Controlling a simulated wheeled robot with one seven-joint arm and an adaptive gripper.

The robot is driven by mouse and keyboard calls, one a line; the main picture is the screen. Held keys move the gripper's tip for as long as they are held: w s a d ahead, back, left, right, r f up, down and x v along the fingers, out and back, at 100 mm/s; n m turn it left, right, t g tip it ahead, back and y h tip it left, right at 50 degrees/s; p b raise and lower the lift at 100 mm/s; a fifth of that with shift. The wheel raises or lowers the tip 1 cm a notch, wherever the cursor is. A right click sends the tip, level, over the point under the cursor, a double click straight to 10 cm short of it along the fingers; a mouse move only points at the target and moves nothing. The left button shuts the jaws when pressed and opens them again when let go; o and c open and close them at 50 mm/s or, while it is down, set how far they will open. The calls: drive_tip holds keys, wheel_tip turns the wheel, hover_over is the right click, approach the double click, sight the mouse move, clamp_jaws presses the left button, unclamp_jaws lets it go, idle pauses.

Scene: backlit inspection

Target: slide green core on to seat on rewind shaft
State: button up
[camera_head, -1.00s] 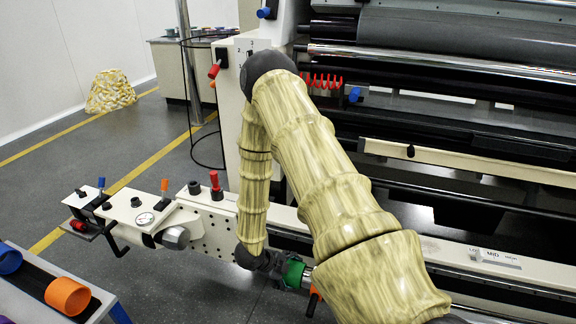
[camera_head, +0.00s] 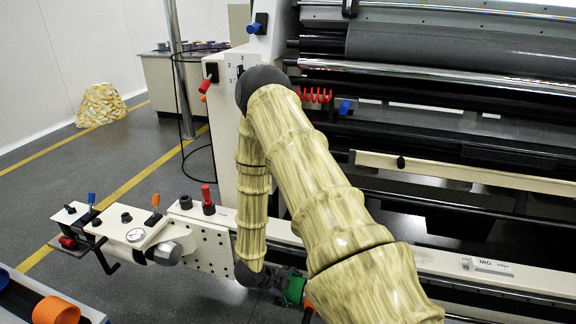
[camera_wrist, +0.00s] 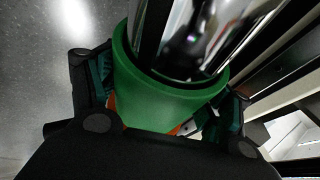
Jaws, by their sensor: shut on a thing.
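The green core (camera_head: 293,290) is a short green tube, partly hidden behind my arm in the head view. In the wrist view the green core (camera_wrist: 165,105) fills the middle, and my gripper (camera_wrist: 165,125) is shut on it, with a dark finger at each side. The shiny metal rewind shaft (camera_wrist: 205,40) runs into the core's open end, and the core's rim surrounds it. A dark gap shows between shaft and core wall. The core's far end and any seat are hidden. In the head view my gripper (camera_head: 270,280) is mostly hidden by the arm.
An orange core (camera_head: 57,310) and a blue core lie on a bench at lower left. A perforated cream bracket (camera_head: 205,245) with a gauge and coloured knobs stands left of my arm. The machine's rollers and long cream rail (camera_head: 470,265) fill the right.

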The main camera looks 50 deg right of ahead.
drive_tip(key=shift+s+d, duration=0.15)
drive_tip(key=shift+s, duration=0.35)
idle(0.6)
drive_tip(key=o, duration=1.1)
drive_tip(key=shift+o, duration=0.2)
drive_tip(key=v, duration=1.2)
